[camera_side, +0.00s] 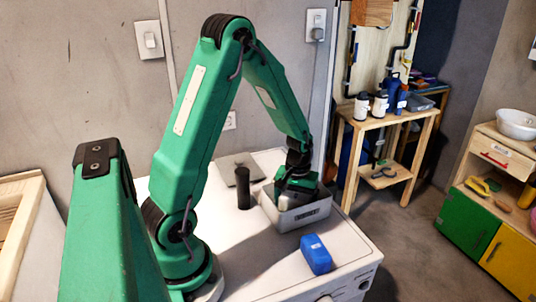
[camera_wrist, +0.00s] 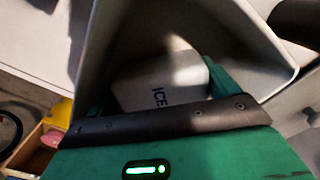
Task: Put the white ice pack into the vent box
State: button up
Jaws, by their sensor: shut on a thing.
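The white ice pack (camera_wrist: 158,84), marked "ICE", sits in the jaws of my gripper in the wrist view. Its pale end (camera_side: 285,202) also shows under my gripper (camera_side: 296,187) in the side view. My gripper is shut on it and points down at the vent box. The vent box (camera_side: 304,218) is a light grey open box with a label on its front, on the white machine top. In the wrist view, the walls of the box (camera_wrist: 245,40) rise around the ice pack. Whether the pack touches the box floor is hidden.
A blue block (camera_side: 315,254) lies in front of the vent box. A dark cylinder (camera_side: 243,188) stands left of it, with a flat grey plate (camera_side: 238,163) behind. The white machine top (camera_side: 265,258) is clear at the front left. A wooden shelf (camera_side: 395,125) stands beyond.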

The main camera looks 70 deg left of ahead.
aim_at(296, 196)
jog(key=o, duration=0.9)
jog(key=shift+f, duration=0.1)
jog(key=shift+r, duration=0.2)
jog(key=shift+r, duration=6)
jog(key=shift+s+d+r+m+t, duration=0.95)
jog(key=shift+s+d+r+m, duration=0.6)
jog(key=shift+s+d+r, duration=0.5)
jog(key=shift+s+d+r+m+t, duration=0.9)
jog(key=shift+s+d+r+m, duration=0.6)
jog(key=shift+s+d+r, duration=0.6)
jog(key=shift+s+d+r+m+t, duration=0.95)
jog(key=shift+s+d+r+m, duration=0.8)
jog(key=shift+d, duration=0.55)
